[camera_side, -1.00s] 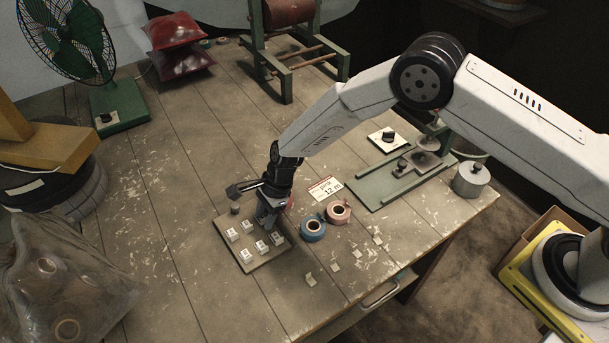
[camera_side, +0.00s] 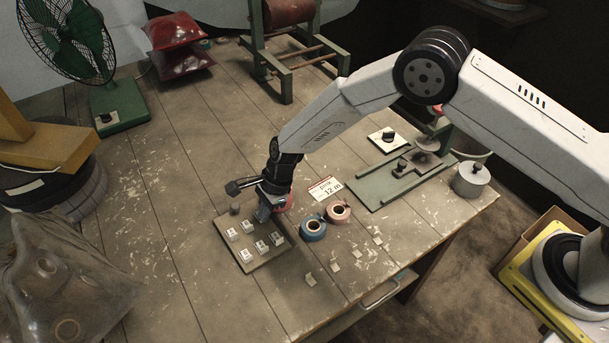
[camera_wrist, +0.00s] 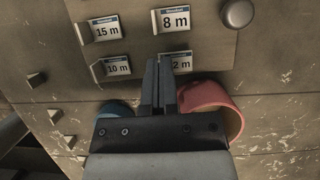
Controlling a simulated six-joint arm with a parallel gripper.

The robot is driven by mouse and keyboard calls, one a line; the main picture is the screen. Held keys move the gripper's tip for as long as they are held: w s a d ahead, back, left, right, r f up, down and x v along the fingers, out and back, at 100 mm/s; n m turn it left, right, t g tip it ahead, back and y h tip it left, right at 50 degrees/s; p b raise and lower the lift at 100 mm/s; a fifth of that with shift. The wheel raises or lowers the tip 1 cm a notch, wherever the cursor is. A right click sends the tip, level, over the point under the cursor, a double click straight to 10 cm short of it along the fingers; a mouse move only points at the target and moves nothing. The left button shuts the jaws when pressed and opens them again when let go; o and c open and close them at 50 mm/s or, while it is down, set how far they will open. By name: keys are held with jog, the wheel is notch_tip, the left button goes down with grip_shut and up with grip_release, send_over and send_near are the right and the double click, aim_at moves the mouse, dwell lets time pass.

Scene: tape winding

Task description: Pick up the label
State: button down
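A card (camera_side: 325,189) in the side view reads pink, 12 m. A board (camera_side: 262,262) carries several white labels. In the wrist view these are a 15 m label (camera_wrist: 106,29), an 8 m label (camera_wrist: 172,20), a 10 m label (camera_wrist: 117,67) and a label (camera_wrist: 182,63) showing "2 m", its left part hidden by my fingers. My gripper (camera_wrist: 161,64) is over the board, its fingertips beside that partly hidden label; it also shows in the side view (camera_side: 262,214). The fingers are close together with a narrow dark gap. I see no label between them; whether they touch one is unclear.
A blue tape roll (camera_side: 313,228) and a pink roll (camera_side: 339,211) lie right of the board. Another pink roll (camera_side: 286,203) shows partly behind my gripper. A dark knob (camera_side: 235,208) stands on the board's far corner. Small pale pieces (camera_side: 334,266) lie near the front edge.

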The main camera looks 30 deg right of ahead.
jog(key=shift+r, duration=0.5)
jog(key=s+d+r, duration=0.6)
jog(key=s+r, duration=0.5)
jog(key=s, duration=0.1)
jog(key=shift+s, duration=0.35)
jog(key=shift+r, duration=1.75)
dwell(0.4)
